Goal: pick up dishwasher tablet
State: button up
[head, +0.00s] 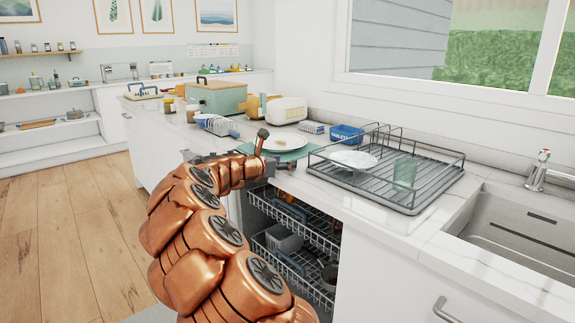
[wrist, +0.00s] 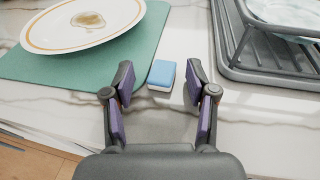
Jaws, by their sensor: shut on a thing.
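The dishwasher tablet (wrist: 161,75) is a small block, blue on top and white below. In the wrist view it is between my gripper's two fingertips, at the right edge of a green mat (wrist: 150,48). In the head view my gripper (head: 272,168) is at the counter's front edge, and the tablet cannot be made out there.
A plate (wrist: 82,22) with a brown stain lies on the mat. A dark dish rack (head: 425,200) stands close to the right, holding a plate and a glass. Below the counter, a dishwasher (head: 295,228) is open with its racks showing. A blue tub (head: 346,136) stands behind.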

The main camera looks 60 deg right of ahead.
jog(key=shift+s+d+f, duration=0.15)
jog(key=shift+s+f, duration=0.1)
jog(key=c, duration=0.7)
jog(key=shift+r, duration=0.6)
jog(key=shift+s+a+r+p, duration=0.1)
jog(key=shift+a+r+p, duration=0.15)
jog(key=shift+r, duration=0.45)
jog(key=shift+s+a+r+p, duration=0.15)
jog(key=shift+r+p, duration=0.2)
jog(key=shift+r, duration=0.3)
jog(key=s+a+r+p, duration=0.1)
jog(key=s+a, duration=0.9)
jog(key=shift+s+a+r, duration=0.2)
jog(key=shift+s+a, duration=0.05)
jog(key=shift+a, duration=0.05)
